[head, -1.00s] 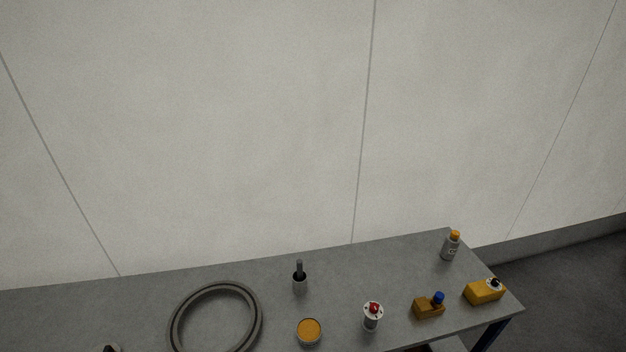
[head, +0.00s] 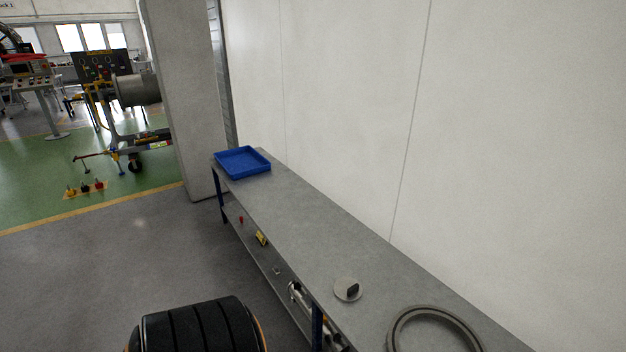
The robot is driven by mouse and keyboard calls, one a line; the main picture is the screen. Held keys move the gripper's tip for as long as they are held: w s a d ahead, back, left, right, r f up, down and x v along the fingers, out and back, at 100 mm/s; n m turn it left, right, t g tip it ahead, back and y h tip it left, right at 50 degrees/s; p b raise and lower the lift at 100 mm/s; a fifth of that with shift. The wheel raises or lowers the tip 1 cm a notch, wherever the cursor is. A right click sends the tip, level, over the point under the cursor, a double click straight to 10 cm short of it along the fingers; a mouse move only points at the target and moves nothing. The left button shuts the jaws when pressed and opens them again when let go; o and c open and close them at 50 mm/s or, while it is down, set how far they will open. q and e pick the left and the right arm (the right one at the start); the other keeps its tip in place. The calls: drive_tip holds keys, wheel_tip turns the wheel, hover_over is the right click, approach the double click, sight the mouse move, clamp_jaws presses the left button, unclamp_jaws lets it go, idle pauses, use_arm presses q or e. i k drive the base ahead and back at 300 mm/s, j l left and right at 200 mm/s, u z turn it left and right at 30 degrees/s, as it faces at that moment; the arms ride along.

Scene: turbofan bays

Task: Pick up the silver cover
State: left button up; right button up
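A round, flat, silver-grey cover (head: 347,291) with a black knob or handle on top lies on the grey workbench (head: 300,215). It is near the bench's front edge, right of the middle in the head view. Nothing touches it from above. Neither of my grippers is in view.
A large grey ring (head: 398,325) lies on the bench to the right of the cover, cut off below. A blue tray (head: 243,162) sits at the bench's far end. A lower shelf holds several small items. A pale wall runs behind the bench. Grey floor at left is open.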

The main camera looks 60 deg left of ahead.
sight(348, 290)
drive_tip(key=u, duration=1.5)
